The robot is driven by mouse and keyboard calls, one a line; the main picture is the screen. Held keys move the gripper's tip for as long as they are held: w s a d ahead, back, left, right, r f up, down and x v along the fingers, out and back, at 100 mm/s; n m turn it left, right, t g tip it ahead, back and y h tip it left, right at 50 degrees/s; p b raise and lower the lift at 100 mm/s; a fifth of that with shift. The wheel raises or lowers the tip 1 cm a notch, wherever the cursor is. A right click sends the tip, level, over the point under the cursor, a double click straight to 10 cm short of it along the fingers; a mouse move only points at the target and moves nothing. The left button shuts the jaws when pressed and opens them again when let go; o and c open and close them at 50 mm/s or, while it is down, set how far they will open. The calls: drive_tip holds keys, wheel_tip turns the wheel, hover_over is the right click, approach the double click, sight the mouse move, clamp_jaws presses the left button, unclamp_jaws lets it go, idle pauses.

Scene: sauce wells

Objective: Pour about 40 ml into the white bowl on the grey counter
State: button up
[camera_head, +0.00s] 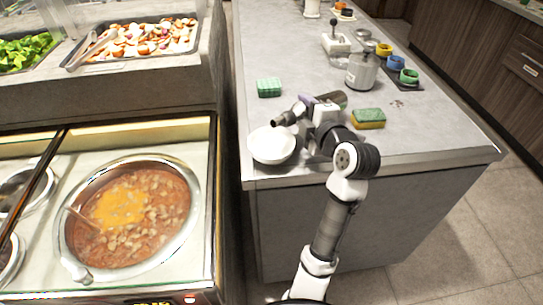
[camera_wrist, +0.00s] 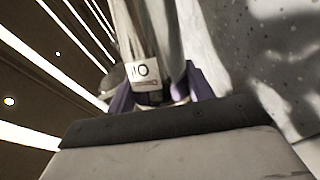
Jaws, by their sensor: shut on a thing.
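The white bowl (camera_head: 270,148) stands on the grey counter (camera_head: 276,45) near its front left corner. My gripper (camera_head: 312,103) is just right of and above the bowl, shut on a bottle. The bottle's dark neck (camera_head: 289,116) points left and down, with its tip over the bowl's back right part. In the wrist view the bottle (camera_wrist: 146,72) shows a pale label with dark print, between purple finger pads. Most of the bottle is hidden by my gripper. I cannot make out a stream or the level of liquid in the bowl.
A green block (camera_head: 269,87) lies behind the bowl; a green and yellow sponge (camera_head: 368,120) lies to the right. A metal canister (camera_head: 361,72) and several coloured jars (camera_head: 396,62) stand farther back. A soup pot (camera_head: 130,215) sits in the food station at left.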

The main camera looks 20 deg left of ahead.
drive_tip(key=shift+f+n+t+b, duration=0.3)
drive_tip(key=shift+f+b, duration=0.25)
drive_tip(key=shift+f, duration=0.2)
drive_tip(key=shift+r, duration=0.75)
drive_tip(key=shift+r+n+t+b, duration=0.3)
drive_tip(key=shift+r+n+b, duration=0.1)
drive_tip(key=shift+r+n, duration=0.2)
drive_tip(key=shift+b, duration=0.35)
drive_tip(key=shift+s+f+n+t+b, duration=0.1)
drive_tip(key=shift+n+t+b, duration=0.2)
drive_tip(key=shift+n+b, duration=0.8)
drive_tip(key=shift+s+a+r+b, duration=0.15)
drive_tip(key=shift+r+b, duration=0.35)
drive_tip(key=shift+b, duration=0.35)
